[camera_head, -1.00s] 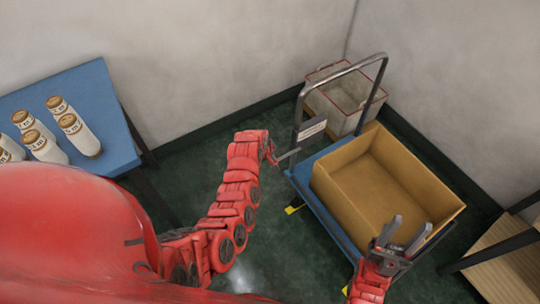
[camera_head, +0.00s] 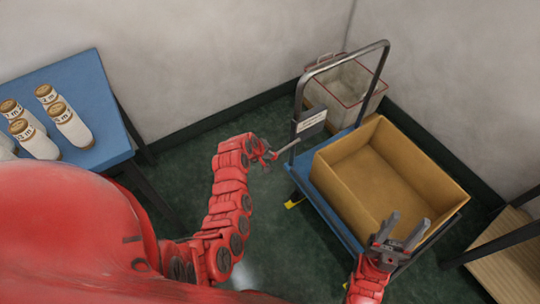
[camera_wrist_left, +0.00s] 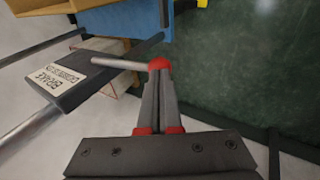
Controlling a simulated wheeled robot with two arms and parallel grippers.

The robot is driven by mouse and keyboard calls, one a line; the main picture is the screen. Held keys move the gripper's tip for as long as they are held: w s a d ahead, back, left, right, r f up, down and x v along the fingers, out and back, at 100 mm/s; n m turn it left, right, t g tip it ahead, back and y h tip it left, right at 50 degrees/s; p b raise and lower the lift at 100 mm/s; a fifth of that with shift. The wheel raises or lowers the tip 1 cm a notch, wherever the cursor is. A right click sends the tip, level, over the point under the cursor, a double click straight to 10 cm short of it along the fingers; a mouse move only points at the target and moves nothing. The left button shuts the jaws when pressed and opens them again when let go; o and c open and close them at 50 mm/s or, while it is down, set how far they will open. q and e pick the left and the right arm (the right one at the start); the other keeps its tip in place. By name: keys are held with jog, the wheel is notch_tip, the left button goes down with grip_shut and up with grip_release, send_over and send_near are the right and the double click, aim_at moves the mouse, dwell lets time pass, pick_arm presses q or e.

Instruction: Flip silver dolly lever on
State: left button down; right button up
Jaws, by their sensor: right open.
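The dolly (camera_head: 322,205) has a blue deck and a grey upright handle. A dark brake box (camera_head: 310,122) with a white label sits on the handle's near post and also shows in the left wrist view (camera_wrist_left: 83,84). The silver lever (camera_head: 286,147) sticks out from the box to the left; in the left wrist view the lever (camera_wrist_left: 118,63) runs to my fingertips. My left gripper (camera_head: 268,153) is at the lever's free end, its red-tipped fingers (camera_wrist_left: 160,65) together. Whether they touch the lever is unclear. My right gripper (camera_head: 404,231) is open and empty by the carton's near edge.
An open cardboard box (camera_head: 335,188) fills most of the deck. A pale bin with red trim (camera_head: 345,85) stands behind the handle. A blue table (camera_head: 90,85) with several bottles is at left, a wooden shelf (camera_head: 510,262) at right. Green floor lies clear left of the dolly.

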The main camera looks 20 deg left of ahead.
pick_arm(q)
notch_tip(320, 180, down, 10)
jog(key=w+d+t+h+b, duration=0.1)
jog(key=t+h+b, duration=0.3)
jog(key=b, duration=1.5)
jog(key=shift+w+d+n+t+b, duration=0.3)
jog(key=shift+w+t+b, duration=0.15)
jog(key=shift+t, duration=0.35)
jog(key=shift+f, duration=0.1)
jog(key=shift+s, duration=0.15)
